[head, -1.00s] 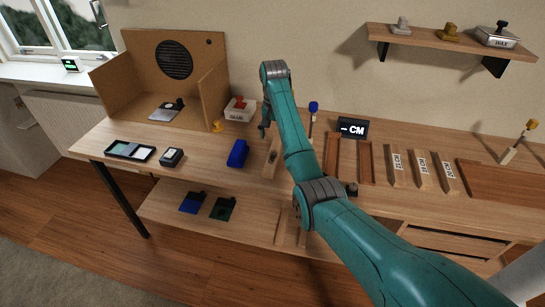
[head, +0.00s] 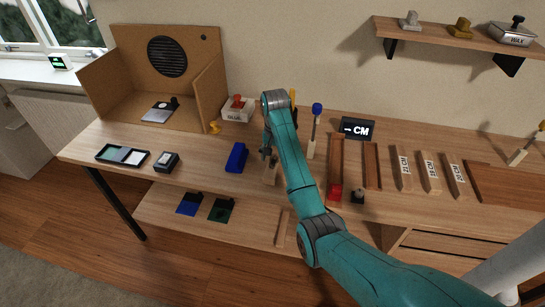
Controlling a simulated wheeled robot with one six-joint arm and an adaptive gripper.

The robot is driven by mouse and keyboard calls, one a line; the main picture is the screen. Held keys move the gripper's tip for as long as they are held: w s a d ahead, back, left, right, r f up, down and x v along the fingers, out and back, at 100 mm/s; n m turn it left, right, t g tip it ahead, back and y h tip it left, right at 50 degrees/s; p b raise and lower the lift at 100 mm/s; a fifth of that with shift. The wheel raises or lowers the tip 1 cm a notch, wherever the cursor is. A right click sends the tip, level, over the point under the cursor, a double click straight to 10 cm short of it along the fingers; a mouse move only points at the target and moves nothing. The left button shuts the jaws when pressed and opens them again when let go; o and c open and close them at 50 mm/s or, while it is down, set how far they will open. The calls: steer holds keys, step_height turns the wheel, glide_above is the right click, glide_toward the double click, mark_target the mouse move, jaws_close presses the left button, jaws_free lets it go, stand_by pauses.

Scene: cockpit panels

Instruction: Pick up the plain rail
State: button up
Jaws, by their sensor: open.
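A short unlabelled wooden piece (head: 270,173) lies on the bench right of the blue block, partly hidden by my arm. A plain wooden strip (head: 281,229) also shows on the lower shelf. I cannot tell for sure which one is the plain rail. My gripper (head: 268,156) is open and points down, just above the piece on the bench. Whether its fingers touch the piece is too small to tell.
A blue block (head: 236,157) stands close left of my gripper. A blue-topped tool (head: 315,128), brown trays (head: 335,160) and labelled wooden pieces (head: 429,171) lie to the right. Bare bench lies front left.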

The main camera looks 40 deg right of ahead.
steer(key=shift+f, duration=0.15)
steer(key=c, duration=1.3)
